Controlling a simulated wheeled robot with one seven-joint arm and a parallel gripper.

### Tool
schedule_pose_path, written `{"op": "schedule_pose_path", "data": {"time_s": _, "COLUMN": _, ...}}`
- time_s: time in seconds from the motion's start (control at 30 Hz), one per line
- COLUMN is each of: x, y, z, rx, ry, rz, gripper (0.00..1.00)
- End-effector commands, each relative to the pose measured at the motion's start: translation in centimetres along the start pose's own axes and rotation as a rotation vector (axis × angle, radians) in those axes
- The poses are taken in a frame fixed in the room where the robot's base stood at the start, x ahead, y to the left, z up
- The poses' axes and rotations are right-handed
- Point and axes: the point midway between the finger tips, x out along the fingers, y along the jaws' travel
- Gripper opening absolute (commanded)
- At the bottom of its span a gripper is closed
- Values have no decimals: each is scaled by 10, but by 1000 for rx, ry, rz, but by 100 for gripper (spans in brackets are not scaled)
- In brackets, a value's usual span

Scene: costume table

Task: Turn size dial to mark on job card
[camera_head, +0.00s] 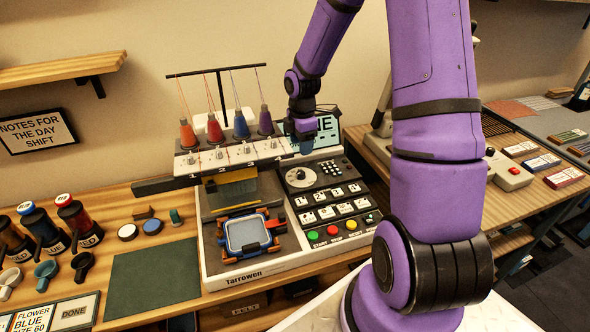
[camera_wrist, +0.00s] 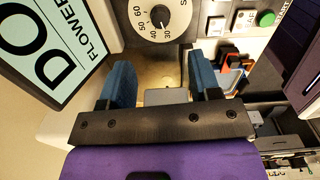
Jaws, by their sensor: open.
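My gripper (camera_head: 303,142) is above and behind the dial, in front of the machine's screen. In the wrist view my gripper (camera_wrist: 163,75) is open, blue fingers apart, with nothing held and the dial beyond the fingertips. The job card (camera_head: 35,318) reads FLOWER, BLUE, SIZE 60.
The machine's screen (camera_wrist: 45,45) stands close at left in the wrist view. Number keys (camera_head: 327,212) and coloured buttons (camera_head: 332,230) lie in front of the dial. Thread spools (camera_head: 240,125) and needle heads are left of my gripper. A blue-framed hoop (camera_head: 246,235) sits lower left.

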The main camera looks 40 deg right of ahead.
Motion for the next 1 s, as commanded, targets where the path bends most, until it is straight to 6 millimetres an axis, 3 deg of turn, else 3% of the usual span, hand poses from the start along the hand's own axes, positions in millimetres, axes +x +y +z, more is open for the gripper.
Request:
{"op": "schedule_pose_path", "data": {"time_s": 0.17, "x": 18, "y": -1, "z": 0, "rx": -3, "ry": 0, "rz": -4, "gripper": 57}}
{"op": "schedule_pose_path", "data": {"time_s": 0.6, "x": 90, "y": -1, "z": 0, "rx": -1, "ry": 0, "rz": -3, "gripper": 57}}
{"op": "schedule_pose_path", "data": {"time_s": 1.0, "x": 106, "y": 0, "z": 0, "rx": 0, "ry": -1, "rz": 0, "gripper": 57}}
